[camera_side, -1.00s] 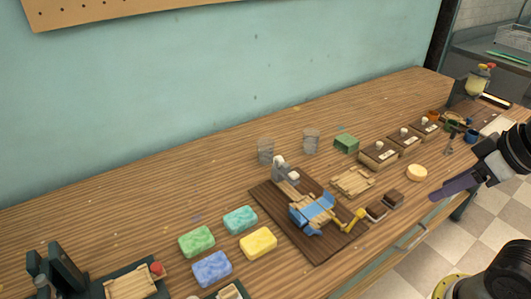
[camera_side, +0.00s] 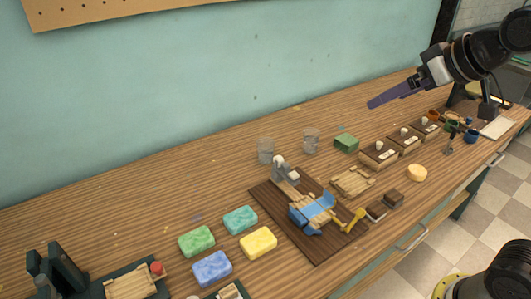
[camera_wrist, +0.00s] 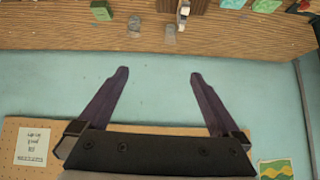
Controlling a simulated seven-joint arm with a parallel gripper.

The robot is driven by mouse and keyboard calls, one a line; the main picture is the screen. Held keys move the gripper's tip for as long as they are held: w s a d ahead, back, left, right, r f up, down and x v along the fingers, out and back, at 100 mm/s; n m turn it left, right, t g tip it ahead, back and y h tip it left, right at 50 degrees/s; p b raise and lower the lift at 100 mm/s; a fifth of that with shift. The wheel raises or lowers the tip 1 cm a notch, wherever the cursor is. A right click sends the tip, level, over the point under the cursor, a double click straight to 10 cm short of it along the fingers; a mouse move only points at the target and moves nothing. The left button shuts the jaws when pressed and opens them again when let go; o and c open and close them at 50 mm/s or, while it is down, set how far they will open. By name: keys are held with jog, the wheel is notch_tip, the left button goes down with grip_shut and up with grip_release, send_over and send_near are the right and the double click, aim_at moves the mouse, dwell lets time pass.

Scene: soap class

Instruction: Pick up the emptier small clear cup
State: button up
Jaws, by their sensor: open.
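Two small clear cups stand upright side by side on the wooden table near the wall. The left cup (camera_side: 265,150) and the right cup (camera_side: 311,141) show in the side view; how full each is cannot be told. In the wrist view they appear near the table edge, one cup (camera_wrist: 134,25) left and one cup (camera_wrist: 170,35) right. My gripper (camera_side: 372,104) is raised above the table, to the right of both cups and apart from them. In the wrist view my gripper (camera_wrist: 158,75) has its two purple fingers spread wide with nothing between them.
A dark board (camera_side: 270,205) with a blue-and-wood device stands in front of the cups. A green block (camera_side: 346,143) is right of them. Wooden boxes (camera_side: 378,156) stand further right. Coloured soap bars (camera_side: 240,219) lie at front left. Table left of the cups is clear.

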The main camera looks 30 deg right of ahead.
jog(key=w, duration=1.4)
jog(key=g, duration=0.2)
send_over(265, 146)
jog(key=s+a, duration=0.1)
jog(key=s, duration=0.4)
jog(key=shift+n, duration=0.3)
notch_tip(265, 146, down, 27)
jog(key=shift+f, duration=0.1)
jog(key=shift+s+x, duration=0.25)
jog(key=shift+x, duration=2.75)
jog(key=shift+a+f, duration=0.15)
jog(key=shift+a, duration=0.05)
jog(key=c, duration=1.3)
